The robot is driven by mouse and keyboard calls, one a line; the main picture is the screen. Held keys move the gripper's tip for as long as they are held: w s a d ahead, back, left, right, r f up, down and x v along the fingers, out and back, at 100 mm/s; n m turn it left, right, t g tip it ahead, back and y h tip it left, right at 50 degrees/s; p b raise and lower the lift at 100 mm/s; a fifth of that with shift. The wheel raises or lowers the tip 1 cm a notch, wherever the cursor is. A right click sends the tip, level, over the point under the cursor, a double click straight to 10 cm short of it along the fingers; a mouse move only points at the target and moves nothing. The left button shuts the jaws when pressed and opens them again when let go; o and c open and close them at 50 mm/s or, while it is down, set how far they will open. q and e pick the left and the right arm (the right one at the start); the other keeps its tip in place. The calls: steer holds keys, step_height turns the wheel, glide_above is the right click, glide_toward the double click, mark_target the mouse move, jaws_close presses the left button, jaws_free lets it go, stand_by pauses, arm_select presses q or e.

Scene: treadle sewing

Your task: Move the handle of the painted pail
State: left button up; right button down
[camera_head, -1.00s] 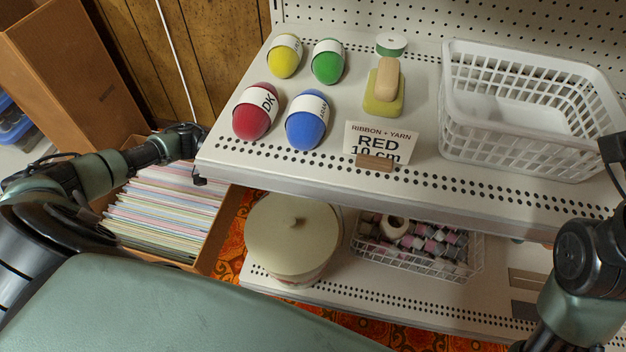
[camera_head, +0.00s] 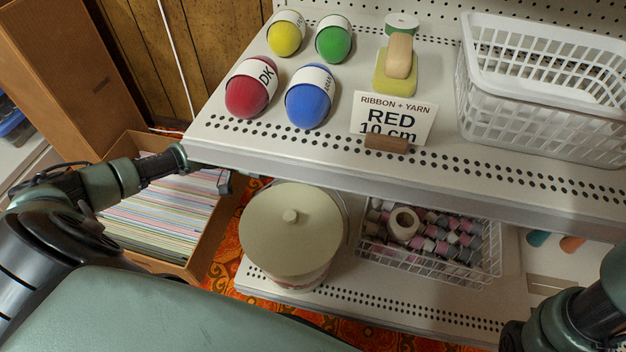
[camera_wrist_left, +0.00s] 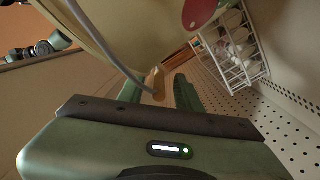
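The painted pail (camera_head: 292,235) stands on the lower shelf in the head view, under a cream lid with a small knob. Part of its wire handle (camera_head: 347,208) shows as a thin line at its right side. In the left wrist view the pail (camera_wrist_left: 135,35) fills the top, and the wire runs down to a wooden grip (camera_wrist_left: 155,82). My left gripper (camera_wrist_left: 156,92) is open, with a finger on each side of the grip; contact cannot be told. In the head view the left gripper is partly hidden by the upper shelf. My right gripper is not in view.
The upper shelf (camera_head: 225,140) overhangs the pail's back and carries yarn balls, a price card (camera_head: 392,120) and a white basket (camera_head: 540,105). A wire basket of spools (camera_head: 430,250) stands right of the pail. A box of records (camera_head: 160,225) is at left.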

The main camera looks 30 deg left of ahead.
arm_select(q)
steer(key=shift+w+d, duration=0.15)
steer(key=shift+d, duration=0.5)
jaws_close()
stand_by(1.0)
